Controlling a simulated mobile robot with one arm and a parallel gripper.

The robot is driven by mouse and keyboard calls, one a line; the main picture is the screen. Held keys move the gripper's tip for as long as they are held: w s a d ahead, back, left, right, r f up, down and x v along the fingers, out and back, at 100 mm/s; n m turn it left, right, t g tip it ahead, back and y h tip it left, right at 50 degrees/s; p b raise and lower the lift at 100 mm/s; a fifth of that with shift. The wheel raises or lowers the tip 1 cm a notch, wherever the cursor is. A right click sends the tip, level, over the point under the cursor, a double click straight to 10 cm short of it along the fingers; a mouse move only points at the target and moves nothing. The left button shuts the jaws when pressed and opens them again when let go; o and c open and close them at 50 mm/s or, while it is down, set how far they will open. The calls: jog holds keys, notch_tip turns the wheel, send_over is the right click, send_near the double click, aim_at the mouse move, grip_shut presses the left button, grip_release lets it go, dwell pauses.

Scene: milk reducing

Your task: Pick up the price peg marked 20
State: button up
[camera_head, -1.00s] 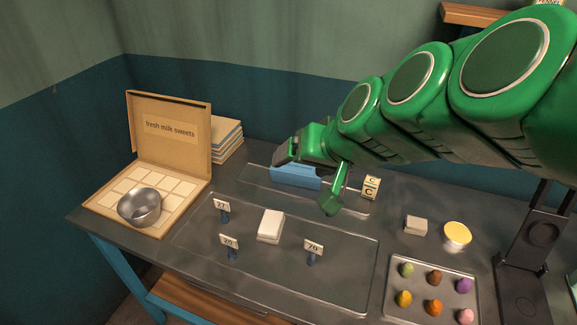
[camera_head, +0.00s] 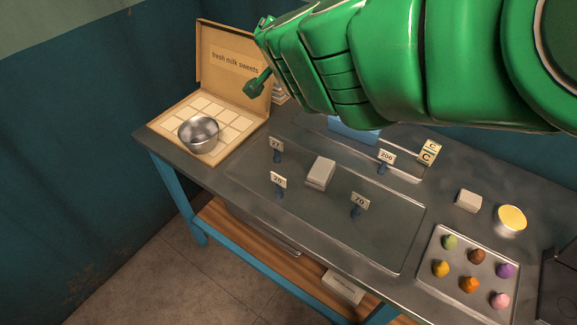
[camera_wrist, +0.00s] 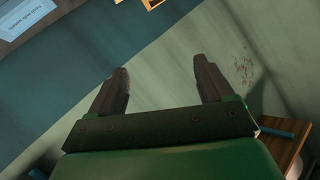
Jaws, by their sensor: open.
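The price peg that seems to read 20 (camera_head: 278,182) stands upright on the near left of the clear tray (camera_head: 392,262); its small print is hard to read. A peg marked 27 (camera_head: 277,147) stands behind it, one marked 70 (camera_head: 359,204) to its right, and one marked 200 (camera_head: 386,158) farther back. My gripper (camera_wrist: 161,66) is open and empty in the wrist view, its two fingers apart and facing the wall. In the head view my arm crosses the top, high above the table and away from the pegs.
A pale block (camera_head: 320,172) lies between the pegs. A metal bowl (camera_head: 198,134) sits in the open sweets box (camera_head: 230,80) at left. A blue block (camera_head: 354,130) is partly hidden by my arm. A tray of coloured sweets (camera_head: 440,283) is at right.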

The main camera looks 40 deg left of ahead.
aim_at(278, 184)
jog(key=s+d+f+m+t+h, duration=0.2)
jog(key=s+d+f+t+h, duration=0.1)
jog(key=s+f+h, duration=0.8)
jog(key=shift+y, duration=0.8)
jog(key=f, duration=0.7)
jog(key=s+f, duration=0.1)
jog(key=f, duration=1.4)
jog(key=shift+s+a+f, duration=0.15)
jog(key=shift+s+f, duration=0.05)
jog(key=shift+s, duration=0.05)
jog(key=shift+x, duration=1.25)
jog(key=shift+r+x, duration=0.1)
jog(key=shift+x, duration=0.65)
jog(key=shift+r+x, duration=0.15)
jog(key=shift+x, duration=1.8)
jog(key=c, duration=1)
jog(key=shift+c, duration=0.2)
